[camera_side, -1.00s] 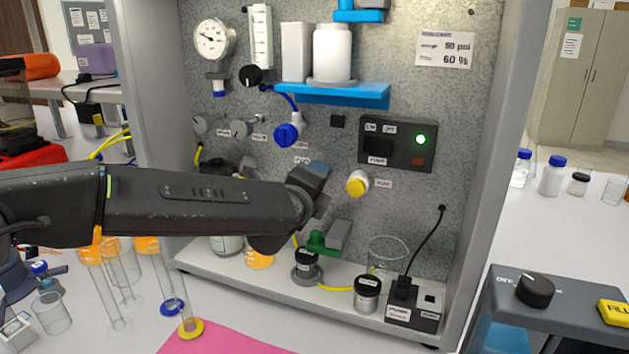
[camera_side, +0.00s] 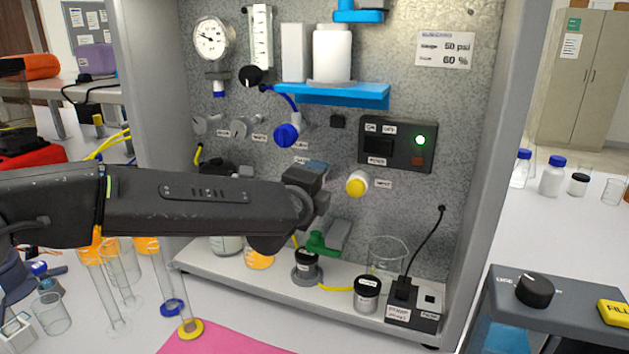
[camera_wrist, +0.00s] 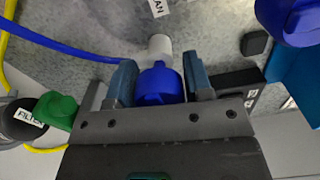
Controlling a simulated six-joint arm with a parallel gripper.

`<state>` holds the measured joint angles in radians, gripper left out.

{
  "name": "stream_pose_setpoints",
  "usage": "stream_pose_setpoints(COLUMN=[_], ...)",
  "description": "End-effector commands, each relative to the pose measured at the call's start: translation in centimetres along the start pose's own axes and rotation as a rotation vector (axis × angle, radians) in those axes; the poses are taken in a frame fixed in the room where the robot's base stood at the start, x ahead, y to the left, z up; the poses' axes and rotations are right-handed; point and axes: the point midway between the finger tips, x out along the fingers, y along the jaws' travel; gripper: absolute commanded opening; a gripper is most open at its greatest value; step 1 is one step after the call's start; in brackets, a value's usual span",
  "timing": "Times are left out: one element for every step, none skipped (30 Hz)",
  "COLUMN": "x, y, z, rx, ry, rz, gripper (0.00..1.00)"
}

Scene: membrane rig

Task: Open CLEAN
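In the wrist view a blue knob (camera_wrist: 160,82) on a white stem (camera_wrist: 159,46) sticks out from the grey panel. A label ending in "AN" (camera_wrist: 158,6) is beside it, its start cut off. In the side view my gripper (camera_side: 315,176) is at the panel, left of a yellow-capped knob (camera_side: 357,183). My arm and wrist hide the held knob there.
Another blue valve (camera_side: 287,134) sits just above my gripper, under a blue shelf (camera_side: 330,94) with white containers. A green valve (camera_side: 322,242) is below. A switch box (camera_side: 397,145) with a lit green lamp is to the right. Glass cylinders (camera_side: 115,270) stand below my arm.

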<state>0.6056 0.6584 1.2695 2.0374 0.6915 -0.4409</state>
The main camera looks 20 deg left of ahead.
Motion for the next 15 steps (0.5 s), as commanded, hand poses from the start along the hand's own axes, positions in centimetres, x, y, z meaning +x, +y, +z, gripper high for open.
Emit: stream_pose_setpoints(x=[0.00,0.00,0.00,0.00,0.00,0.00,0.00,0.00,0.00,0.00,0.00,0.00,-0.03,-0.10,-0.26], y=[-0.02,-0.02,-0.02,-0.02,-0.02,-0.02,-0.01,-0.01,-0.01,-0.01,-0.01,-0.01,-0.01,-0.02,-0.03], z=[0.00,0.00,0.00,0.00,0.00,0.00,0.00,0.00,0.00,0.00,0.00,0.00,0.00,-0.01,-0.01], rx=[0.001,0.001,0.001,0.002,0.002,0.002,0.002,0.003,0.003,0.003,0.003,0.003,0.003,0.003,0.003], ry=[0.000,0.000,0.000,0.000,0.000,0.000,0.000,0.000,0.000,0.000,0.000,0.000,0.000,0.000,0.000], rz=[0.000,0.000,0.000,0.000,0.000,0.000,0.000,0.000,0.000,0.000,0.000,0.000,0.000,0.000,0.000], gripper=[0.52,0.54,0.58,0.61,0.64,0.68,0.68,0.68,0.68,0.68,0.68,0.68,0.68,0.68,0.68])
